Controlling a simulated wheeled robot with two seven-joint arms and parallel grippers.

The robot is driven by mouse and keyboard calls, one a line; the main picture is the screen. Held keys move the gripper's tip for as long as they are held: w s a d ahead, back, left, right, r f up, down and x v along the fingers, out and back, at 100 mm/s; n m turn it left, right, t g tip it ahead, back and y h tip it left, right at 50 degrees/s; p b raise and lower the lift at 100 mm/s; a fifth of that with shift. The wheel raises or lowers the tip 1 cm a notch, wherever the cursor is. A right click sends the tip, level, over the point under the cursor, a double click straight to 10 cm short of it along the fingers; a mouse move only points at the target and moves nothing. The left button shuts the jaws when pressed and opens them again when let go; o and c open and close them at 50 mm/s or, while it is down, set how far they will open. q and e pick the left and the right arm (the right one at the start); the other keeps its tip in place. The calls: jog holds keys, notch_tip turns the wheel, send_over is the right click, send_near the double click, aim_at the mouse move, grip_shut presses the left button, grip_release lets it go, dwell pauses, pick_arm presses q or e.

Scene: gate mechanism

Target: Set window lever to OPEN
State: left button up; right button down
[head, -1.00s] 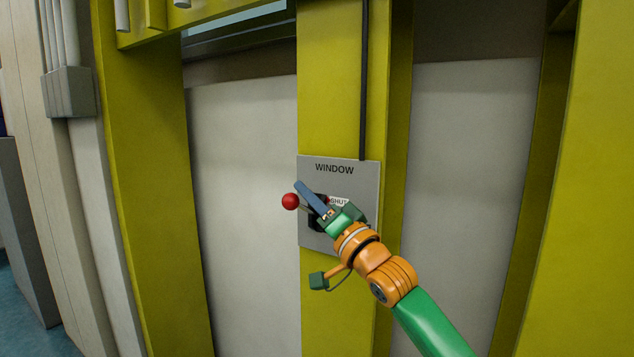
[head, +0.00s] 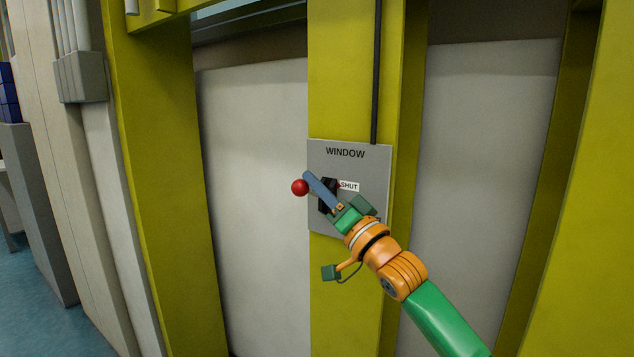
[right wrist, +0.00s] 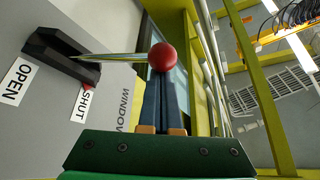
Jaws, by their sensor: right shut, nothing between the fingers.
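The window lever has a red ball knob (head: 300,187) on a thin metal rod. The rod sticks out from a black slotted housing (right wrist: 60,52) on the grey WINDOW panel (head: 346,154). The SHUT label (head: 349,186) shows in the head view with a red mark beside it. The OPEN label (right wrist: 17,81) shows only in the right wrist view; in the head view my arm covers that area. My right gripper (head: 308,175) is shut and empty, its blue fingertips right by the knob. In the right wrist view the fingers (right wrist: 165,100) point at the knob; contact is unclear.
The panel is mounted on a yellow post (head: 340,60), with a black conduit (head: 376,80) running up from it. Pale wall panels (head: 255,200) lie on both sides. A grey box with pipes (head: 80,78) is at left. The space left of the knob is free.

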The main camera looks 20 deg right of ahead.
jog(key=shift+s+a+f+n+y, duration=0.2)
jog(key=shift+f+n+y, duration=0.35)
jog(key=shift+n, duration=0.3)
jog(key=shift+s+a+f+n+y, duration=0.15)
jog(key=shift+f+n+y, duration=0.35)
jog(key=shift+n, duration=0.35)
pick_arm(q)
jog(key=shift+w+d+f+b, duration=0.1)
jog(key=shift+d+f+b, duration=0.05)
jog(key=shift+f+b, duration=0.75)
jog(key=shift+w+d+f+b, duration=0.1)
jog(key=shift+f+b, duration=0.75)
pick_arm(e)
notch_tip(320, 180, down, 8)
jog(key=n+g+y, duration=0.4)
jog(key=n+y, duration=0.3)
jog(key=n, duration=0.5)
jog(key=shift+a+g, duration=0.15)
jog(key=shift+g, duration=0.25)
